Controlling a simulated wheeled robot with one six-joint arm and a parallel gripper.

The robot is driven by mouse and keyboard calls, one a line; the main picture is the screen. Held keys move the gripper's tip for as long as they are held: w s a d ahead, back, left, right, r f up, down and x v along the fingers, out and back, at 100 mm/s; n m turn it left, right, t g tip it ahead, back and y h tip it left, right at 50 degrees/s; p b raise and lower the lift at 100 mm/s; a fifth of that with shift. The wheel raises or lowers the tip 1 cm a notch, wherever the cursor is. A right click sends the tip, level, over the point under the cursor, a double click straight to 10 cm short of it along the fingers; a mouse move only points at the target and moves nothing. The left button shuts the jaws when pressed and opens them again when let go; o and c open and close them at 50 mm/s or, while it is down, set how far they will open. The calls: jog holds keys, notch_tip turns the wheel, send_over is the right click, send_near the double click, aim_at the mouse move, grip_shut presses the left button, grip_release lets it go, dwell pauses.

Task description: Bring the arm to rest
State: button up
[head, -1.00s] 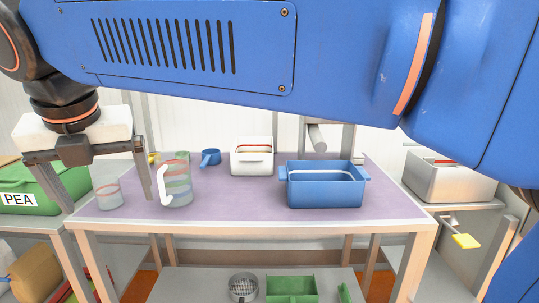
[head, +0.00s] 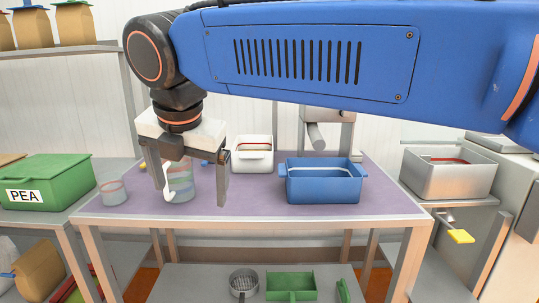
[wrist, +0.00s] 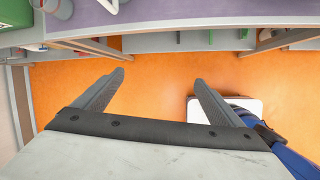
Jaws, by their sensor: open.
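My gripper (head: 196,202) is open and empty in the head view. It points down, in front of the table's left part, with its two fingers spread. In the wrist view, my gripper (wrist: 150,85) shows both fingers apart with only the orange floor between them. My blue arm crosses the top of the head view. A clear jug (head: 181,181) with coloured bands and a white handle stands on the table behind the fingers, partly hidden by them.
The purple-topped table (head: 255,196) holds a small cup (head: 113,192), a white bin (head: 252,154) and a blue bin (head: 324,182). A green PEA bin (head: 50,180) stands left, a metal box (head: 448,173) right. Orange floor (wrist: 150,62) lies below my gripper.

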jog(key=w+d+f+m, duration=0.1)
jog(key=d+f+m, duration=0.2)
jog(key=d+m, duration=0.45)
jog(key=d+f+m, duration=0.3)
jog(key=d+m, duration=0.1)
jog(key=d, duration=0.7)
jog(key=w+d+f+m, duration=0.1)
jog(key=d+f+m, duration=0.35)
jog(key=d, duration=0.45)
jog(key=s+d+f+m, duration=0.5)
jog(key=d+f+m, duration=0.2)
jog(key=d+m, duration=0.1)
jog(key=s+d+f+m+h, duration=0.1)
jog(key=s+d+f+m, duration=0.5)
jog(key=d+f+m, duration=0.1)
jog(key=d+m, duration=0.1)
jog(key=m, duration=0.1)
jog(key=shift+d+m+t, duration=0.25)
jog(key=shift+m+t, duration=0.15)
